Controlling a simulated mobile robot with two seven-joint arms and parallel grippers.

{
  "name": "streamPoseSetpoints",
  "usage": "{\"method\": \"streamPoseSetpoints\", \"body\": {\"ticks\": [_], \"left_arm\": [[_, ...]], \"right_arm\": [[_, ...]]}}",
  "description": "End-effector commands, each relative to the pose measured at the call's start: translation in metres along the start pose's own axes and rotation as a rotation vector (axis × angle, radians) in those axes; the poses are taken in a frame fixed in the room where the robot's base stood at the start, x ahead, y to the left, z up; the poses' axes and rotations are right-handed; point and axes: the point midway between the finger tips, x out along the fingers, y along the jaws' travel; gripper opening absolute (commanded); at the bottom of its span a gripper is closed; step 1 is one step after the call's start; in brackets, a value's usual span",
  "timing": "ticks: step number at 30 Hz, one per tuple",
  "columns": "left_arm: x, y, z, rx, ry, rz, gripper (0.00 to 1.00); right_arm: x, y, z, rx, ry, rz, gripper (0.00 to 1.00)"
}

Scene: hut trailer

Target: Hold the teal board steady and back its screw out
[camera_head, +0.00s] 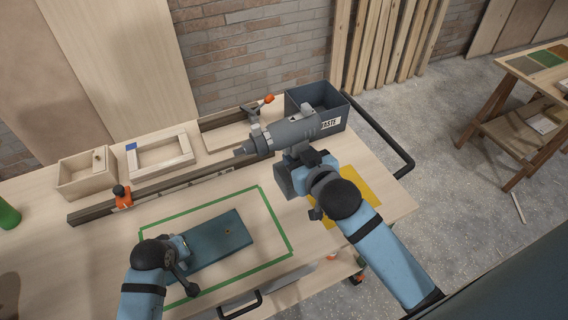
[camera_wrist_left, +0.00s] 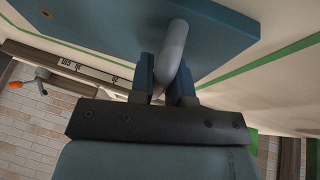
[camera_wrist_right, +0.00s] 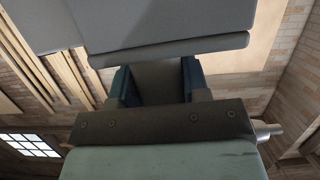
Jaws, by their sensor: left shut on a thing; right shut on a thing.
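The teal board (camera_head: 222,240) lies flat on the bench inside a green tape outline. A grey bar-shaped handle (camera_wrist_left: 172,55) stands at the board's near end, and my left gripper (camera_wrist_left: 168,78) is shut on it. A small brass-coloured screw head or hole (camera_wrist_left: 46,13) shows in the board's far part in the left wrist view. My right gripper (camera_head: 296,168) is shut on a grey power driver (camera_head: 292,133), whose body also fills the top of the right wrist view (camera_wrist_right: 170,30). The driver is held up, apart from the board, its tip pointing left in the head view.
A dark waste bin (camera_head: 336,122) stands at the bench's back right. A wooden box (camera_head: 86,180), a light frame (camera_head: 160,158) and a dark rail with an orange stop (camera_head: 121,196) lie behind the board. A yellow mat (camera_head: 368,190) is partly behind my right arm.

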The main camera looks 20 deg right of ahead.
Motion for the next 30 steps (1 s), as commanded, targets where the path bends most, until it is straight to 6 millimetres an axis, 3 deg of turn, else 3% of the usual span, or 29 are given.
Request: {"method": "streamPoseSetpoints", "body": {"ticks": [5, 18, 24, 30], "left_arm": [[-0.001, 0.000, -0.001, 0.000, 0.001, 0.001, 0.00], [-0.001, 0.000, -0.001, 0.000, 0.001, 0.001, 0.00], [-0.001, 0.000, -0.001, 0.000, 0.001, 0.001, 0.00], [-0.001, 0.000, -0.001, 0.000, 0.001, 0.001, 0.00]], "right_arm": [[0.021, -0.018, -0.004, -0.243, 0.020, -0.012, 0.00], [0.068, -0.084, 0.000, -1.220, 0.250, 0.045, 0.00], [0.080, -0.107, 0.005, -1.445, 0.357, 0.070, 0.00], [0.084, -0.117, 0.007, -1.519, 0.403, 0.079, 0.00]]}}
